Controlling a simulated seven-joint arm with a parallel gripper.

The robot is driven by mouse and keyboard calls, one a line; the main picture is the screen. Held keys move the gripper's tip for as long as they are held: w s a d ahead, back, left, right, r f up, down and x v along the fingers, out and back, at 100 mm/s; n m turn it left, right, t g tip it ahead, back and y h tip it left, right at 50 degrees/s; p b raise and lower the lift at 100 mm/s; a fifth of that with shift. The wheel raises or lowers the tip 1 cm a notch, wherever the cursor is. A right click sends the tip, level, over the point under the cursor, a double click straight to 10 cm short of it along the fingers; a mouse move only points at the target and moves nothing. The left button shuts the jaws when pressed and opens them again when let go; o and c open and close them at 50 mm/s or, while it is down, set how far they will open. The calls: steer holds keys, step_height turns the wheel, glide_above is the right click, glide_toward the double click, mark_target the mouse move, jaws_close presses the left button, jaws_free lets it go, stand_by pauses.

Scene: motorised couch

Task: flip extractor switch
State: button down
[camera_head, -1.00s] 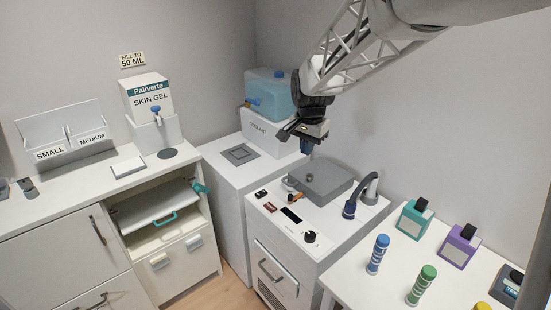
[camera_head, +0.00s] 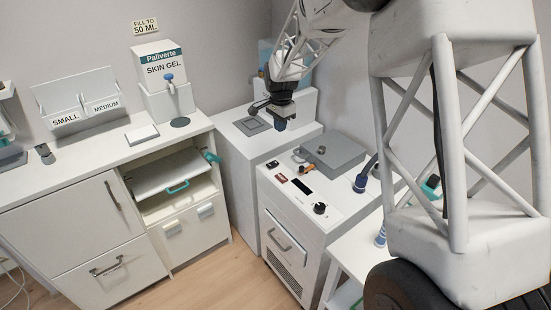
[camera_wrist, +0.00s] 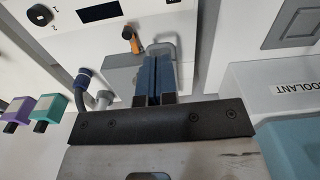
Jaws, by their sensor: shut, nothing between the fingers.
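The white machine's top panel (camera_head: 278,190) carries a small black switch-like part (camera_head: 272,164) and a small red part (camera_head: 281,177) along its left edge; I cannot read which is the extractor switch. A dark display (camera_head: 302,187) and a black knob (camera_head: 320,208) lie nearer the front. My gripper (camera_head: 281,124) hangs above and behind the panel, near the coolant stand, pointing down. In the wrist view its blue fingers (camera_wrist: 158,66) are together with nothing between them. An orange-handled lever (camera_wrist: 128,36) shows just beyond them, with the knob (camera_wrist: 39,15) and display (camera_wrist: 100,12) farther off.
A grey lid (camera_head: 335,152) and a hose with a dark blue nozzle (camera_head: 361,183) stand on the machine. The coolant tank (camera_wrist: 293,140) is close beside my gripper. A white cabinet (camera_head: 235,145) adjoins on the left. My arm hides much of the right-hand table.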

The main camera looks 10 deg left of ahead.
mark_target(276, 162)
steer(key=shift+w+a+f, duration=0.75)
steer(key=shift+a+f, duration=0.25)
steer(key=shift+f, duration=0.05)
steer(key=shift+f, duration=0.15)
step_height(276, 162, down, 14)
steer(key=shift+r, duration=0.15)
stand_by(0.4)
steer(key=shift+d, duration=0.1)
